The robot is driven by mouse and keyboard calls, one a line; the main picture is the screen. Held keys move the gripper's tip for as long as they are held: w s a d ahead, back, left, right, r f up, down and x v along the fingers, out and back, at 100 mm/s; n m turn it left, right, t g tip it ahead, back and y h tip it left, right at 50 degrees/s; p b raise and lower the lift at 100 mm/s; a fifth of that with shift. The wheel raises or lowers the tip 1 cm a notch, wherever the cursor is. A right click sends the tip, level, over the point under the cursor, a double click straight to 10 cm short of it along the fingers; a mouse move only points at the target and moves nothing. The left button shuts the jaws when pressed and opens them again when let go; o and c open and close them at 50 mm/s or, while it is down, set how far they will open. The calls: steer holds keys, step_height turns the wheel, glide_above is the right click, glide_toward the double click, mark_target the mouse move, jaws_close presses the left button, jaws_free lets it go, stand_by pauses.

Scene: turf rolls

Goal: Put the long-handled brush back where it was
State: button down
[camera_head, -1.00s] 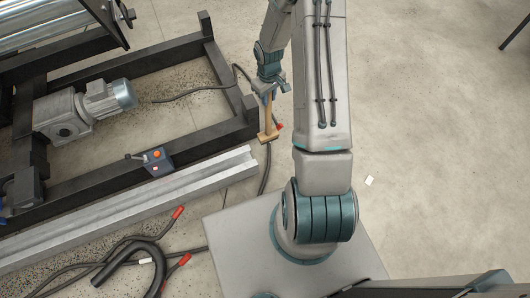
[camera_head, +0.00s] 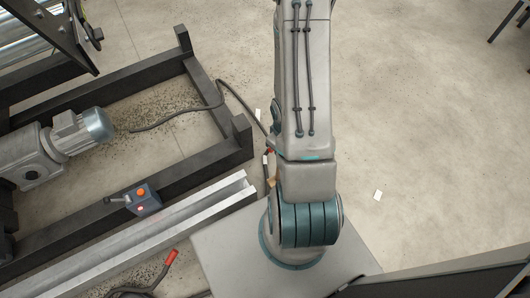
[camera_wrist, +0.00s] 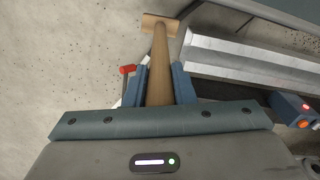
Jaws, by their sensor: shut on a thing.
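The long-handled brush (camera_wrist: 159,62) is in the wrist view, with a tan wooden handle and a wider wooden crosspiece at its far end. My gripper (camera_wrist: 159,84) is shut on the handle, with one blue finger on each side. The handle points away from my gripper over the concrete floor. In the head view my arm hides the gripper and nearly all of the brush; a small tan piece (camera_head: 271,182) shows beside the arm's base.
A black steel frame (camera_head: 205,85) with a grey motor (camera_head: 75,135) stands at the left. A control box (camera_head: 143,199) and a long metal rail (camera_head: 150,225) lie along its near side. A black cable crosses the floor. The floor at the right is mostly clear.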

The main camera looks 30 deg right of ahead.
steer(key=w+f+b, duration=0.4)
steer(key=w+f, duration=0.5)
steer(key=shift+a+f+b, duration=0.2)
steer(key=shift+a+b, duration=0.2)
steer(key=shift+f, duration=0.2)
steer(key=c, duration=1.2)
jaws_free()
steer(key=shift+r, duration=0.1)
